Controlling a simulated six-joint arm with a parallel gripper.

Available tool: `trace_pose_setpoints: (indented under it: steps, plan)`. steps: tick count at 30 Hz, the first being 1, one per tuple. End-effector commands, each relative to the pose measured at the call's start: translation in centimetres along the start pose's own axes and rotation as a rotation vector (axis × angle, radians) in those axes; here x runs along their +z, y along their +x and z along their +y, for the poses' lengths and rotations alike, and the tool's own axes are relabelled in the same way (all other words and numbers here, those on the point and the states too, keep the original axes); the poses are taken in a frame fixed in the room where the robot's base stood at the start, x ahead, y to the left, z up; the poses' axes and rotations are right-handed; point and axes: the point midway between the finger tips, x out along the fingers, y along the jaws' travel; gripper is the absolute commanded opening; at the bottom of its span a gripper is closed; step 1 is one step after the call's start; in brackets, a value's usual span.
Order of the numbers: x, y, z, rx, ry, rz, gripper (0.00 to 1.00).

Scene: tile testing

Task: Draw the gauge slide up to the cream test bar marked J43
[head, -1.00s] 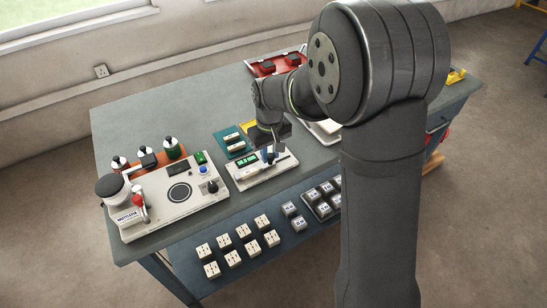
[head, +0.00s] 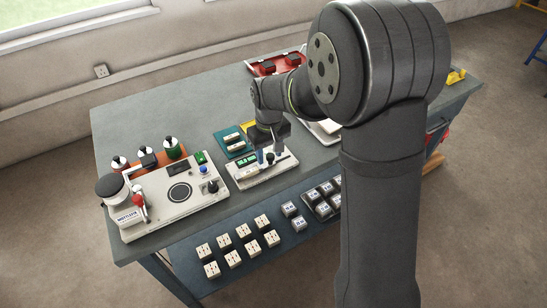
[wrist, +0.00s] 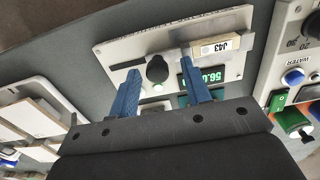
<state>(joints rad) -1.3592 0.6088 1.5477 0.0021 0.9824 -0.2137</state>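The gauge (wrist: 110,46) is a pale flat plate with a lit green display reading about 56.0, partly hidden by a finger. Its slide has a round black knob (wrist: 157,69) on a slotted track. The cream test bar marked J43 (wrist: 222,46) lies on the plate, to the right of the knob in the wrist view and apart from it. My gripper (wrist: 160,62) is open, its two blue fingers on either side of the knob with gaps showing. In the head view my gripper (head: 270,154) is over the gauge plate (head: 262,179).
A tester panel (head: 158,224) with knobs and buttons stands left of the gauge. A teal mat (head: 226,138) with bars lies behind it. Several cream blocks (head: 262,221) and grey blocks (head: 289,209) sit on the lower shelf in front. A red tray (head: 255,67) is at the back.

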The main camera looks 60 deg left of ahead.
Motion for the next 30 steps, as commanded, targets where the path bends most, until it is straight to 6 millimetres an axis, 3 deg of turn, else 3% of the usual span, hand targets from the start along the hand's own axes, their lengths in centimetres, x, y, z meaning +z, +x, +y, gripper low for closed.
trace_pose_setpoints:
  steps: [10, 30]
  plan:
    - [0.0, -0.4, 0.1, 0.001, 0.001, -0.001, 0.44]
    - [0.1, -5.5, 0.1, 0.001, 0.001, -0.002, 0.44]
